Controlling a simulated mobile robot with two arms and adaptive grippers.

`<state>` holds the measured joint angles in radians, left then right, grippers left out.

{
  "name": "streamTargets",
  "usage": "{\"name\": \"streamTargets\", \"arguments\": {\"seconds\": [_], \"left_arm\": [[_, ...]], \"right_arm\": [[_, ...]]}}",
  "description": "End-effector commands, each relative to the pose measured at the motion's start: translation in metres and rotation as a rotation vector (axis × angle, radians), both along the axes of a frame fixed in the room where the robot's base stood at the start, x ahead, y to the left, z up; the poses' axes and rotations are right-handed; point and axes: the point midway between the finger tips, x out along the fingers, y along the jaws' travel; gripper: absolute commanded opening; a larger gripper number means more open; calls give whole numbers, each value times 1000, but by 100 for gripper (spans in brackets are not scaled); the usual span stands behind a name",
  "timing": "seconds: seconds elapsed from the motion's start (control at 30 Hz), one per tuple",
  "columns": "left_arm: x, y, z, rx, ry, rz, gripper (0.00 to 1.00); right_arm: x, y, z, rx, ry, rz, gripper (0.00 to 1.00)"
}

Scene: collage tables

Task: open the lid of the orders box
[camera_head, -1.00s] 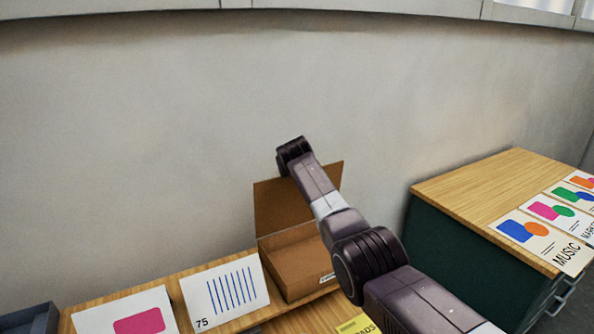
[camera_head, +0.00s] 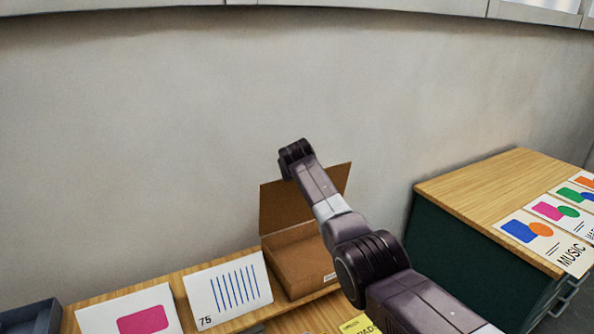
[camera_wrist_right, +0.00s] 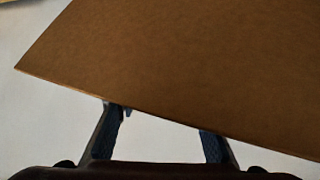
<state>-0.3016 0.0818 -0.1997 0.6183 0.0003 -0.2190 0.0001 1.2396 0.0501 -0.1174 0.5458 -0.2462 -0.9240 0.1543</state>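The orders box (camera_head: 300,264) is a brown cardboard box on the wooden table by the wall. Its lid (camera_head: 284,207) stands up, raised at the back edge, and the inside shows open and looks empty where visible. My right arm crosses in front of the box and hides part of its right side and lid. In the right wrist view the lid (camera_wrist_right: 190,60) fills the upper part. My right gripper (camera_wrist_right: 165,125) has its two fingers wide apart at the lid's edge, with fingertips partly hidden by it; touching or not, I cannot tell. My left gripper is not in view.
White cards, one with blue stripes (camera_head: 228,291) and one with a pink shape (camera_head: 130,312), stand left of the box. A dark tray (camera_head: 30,318) is at far left. A yellow label (camera_head: 356,325) lies in front. A green cabinet (camera_head: 470,255) with cards stands right.

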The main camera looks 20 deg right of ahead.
Motion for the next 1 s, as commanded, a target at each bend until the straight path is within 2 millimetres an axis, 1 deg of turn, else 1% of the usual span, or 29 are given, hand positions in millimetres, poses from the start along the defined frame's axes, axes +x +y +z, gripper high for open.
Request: {"name": "streamTargets", "arguments": {"seconds": [0.17, 0.47, 1.0], "left_arm": [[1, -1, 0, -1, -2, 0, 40], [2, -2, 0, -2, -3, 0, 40], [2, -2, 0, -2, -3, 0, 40]], "right_arm": [[-6, 3, 8, 0, -6, 1, 35], [-26, 11, 25, 0, -9, 2, 35], [-75, 31, 63, 1, -8, 4, 35]]}}
